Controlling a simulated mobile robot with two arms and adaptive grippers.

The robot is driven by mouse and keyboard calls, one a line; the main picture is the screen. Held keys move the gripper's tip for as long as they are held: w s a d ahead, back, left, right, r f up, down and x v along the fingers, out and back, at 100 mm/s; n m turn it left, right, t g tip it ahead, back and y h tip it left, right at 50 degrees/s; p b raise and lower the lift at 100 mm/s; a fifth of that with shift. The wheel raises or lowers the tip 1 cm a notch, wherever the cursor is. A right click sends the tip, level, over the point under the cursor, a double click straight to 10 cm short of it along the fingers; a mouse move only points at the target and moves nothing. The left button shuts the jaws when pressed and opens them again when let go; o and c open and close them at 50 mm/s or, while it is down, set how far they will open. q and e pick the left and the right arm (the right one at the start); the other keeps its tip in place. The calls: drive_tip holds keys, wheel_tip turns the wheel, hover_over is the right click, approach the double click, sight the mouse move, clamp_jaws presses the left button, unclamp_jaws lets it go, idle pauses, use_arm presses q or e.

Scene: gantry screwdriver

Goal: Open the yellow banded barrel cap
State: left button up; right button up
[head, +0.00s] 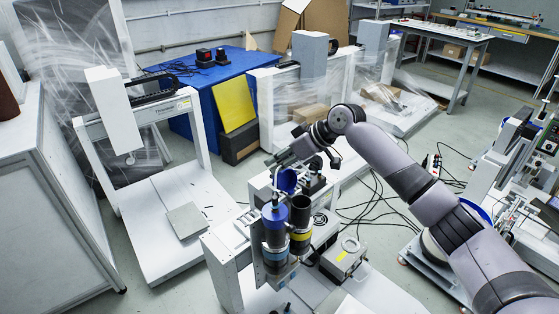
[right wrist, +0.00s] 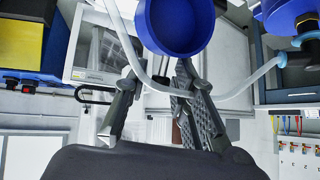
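The yellow banded barrel (head: 301,240) is a dark upright cylinder on the gantry in the head view. Its top looks uncovered and dark. A round blue cap (head: 287,180) stands tilted up behind it, just below my right gripper (head: 277,162). In the right wrist view, a blue cap (right wrist: 175,22) shows its hollow round side at the top, beyond the fingertips. My right gripper (right wrist: 157,82) has its two fingers apart with nothing clearly held between them. Whether a finger touches the cap cannot be told. My left gripper is not in view.
A second barrel with a blue top (head: 274,215) stands left of the yellow banded one. A pale hose (right wrist: 128,45) loops close to my right fingertips. A box with a yellow label (head: 345,257) sits to the right. Cables (head: 375,195) lie on the floor.

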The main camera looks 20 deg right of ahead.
clamp_jaws()
drive_tip(key=shift+d, duration=0.1)
idle(0.3)
drive_tip(key=shift+s+f, duration=0.1)
drive_tip(key=shift+s+d+t+y, duration=0.2)
drive_tip(key=shift+s+t+y, duration=0.1)
drive_tip(key=shift+s+t, duration=0.2)
drive_tip(key=shift+s+d+t+y, duration=0.2)
drive_tip(key=shift+s+t+y, duration=0.1)
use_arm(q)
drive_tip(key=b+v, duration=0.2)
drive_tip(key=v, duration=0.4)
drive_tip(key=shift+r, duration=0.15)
use_arm(e)
drive_tip(key=shift+s+d+r+n+t+y, duration=0.25)
drive_tip(key=shift+s+r+n+t+y, duration=0.2)
drive_tip(key=shift+s+t, duration=0.3)
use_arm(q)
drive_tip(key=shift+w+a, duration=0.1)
use_arm(e)
drive_tip(key=shift+w, duration=0.1)
